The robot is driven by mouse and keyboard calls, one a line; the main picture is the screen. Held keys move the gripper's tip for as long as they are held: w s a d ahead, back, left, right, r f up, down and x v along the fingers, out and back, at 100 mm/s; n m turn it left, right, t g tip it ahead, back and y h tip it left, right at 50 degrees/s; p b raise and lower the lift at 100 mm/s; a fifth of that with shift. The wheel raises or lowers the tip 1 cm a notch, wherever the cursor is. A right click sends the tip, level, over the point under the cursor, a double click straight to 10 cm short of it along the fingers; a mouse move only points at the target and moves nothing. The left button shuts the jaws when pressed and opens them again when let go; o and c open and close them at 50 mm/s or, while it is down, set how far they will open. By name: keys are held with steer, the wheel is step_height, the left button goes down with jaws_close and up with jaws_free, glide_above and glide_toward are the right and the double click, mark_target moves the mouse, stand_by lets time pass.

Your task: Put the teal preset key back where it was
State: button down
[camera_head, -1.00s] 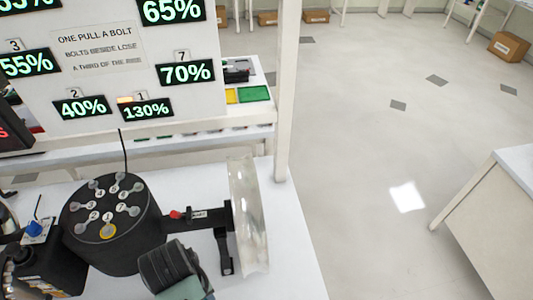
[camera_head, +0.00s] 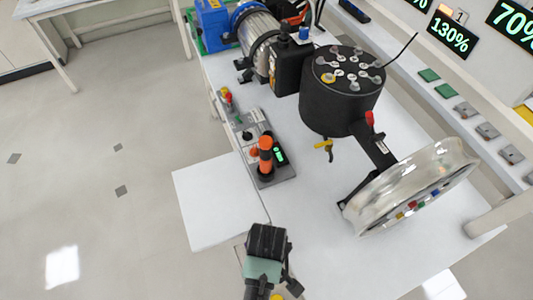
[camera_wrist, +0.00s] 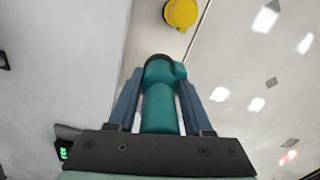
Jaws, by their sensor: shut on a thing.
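The teal key (camera_wrist: 160,105) is a short cylinder with a dark rounded top and a small side lug, in the wrist view. My gripper (camera_wrist: 160,80) is shut on it, with one blue-grey finger on each side. The key's lower end is hidden by the gripper body. In the head view my arm's end is low in the middle, in front of the bench; the key cannot be made out there. The black drum (camera_head: 340,100) stands on the bench, with several grey numbered fittings and one yellow fitting (camera_head: 328,78) on top.
A control box (camera_head: 268,172) with an orange handle (camera_head: 265,150) and green display stands near the bench edge. A large clear wheel (camera_head: 415,185) is mounted right of the drum. A yellow round thing (camera_wrist: 180,14) shows ahead in the wrist view. Floor at left is clear.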

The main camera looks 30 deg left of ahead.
steer(key=f, duration=0.5)
steer(key=shift+s+a+f, duration=0.15)
steer(key=shift+a+f, duration=0.05)
steer(key=shift+f, duration=0.2)
steer(key=shift+f+b, duration=0.45)
steer(key=shift+f, duration=1.85)
steer(key=shift+f, duration=0.1)
steer(key=shift+c, duration=1.6)
jaws_free()
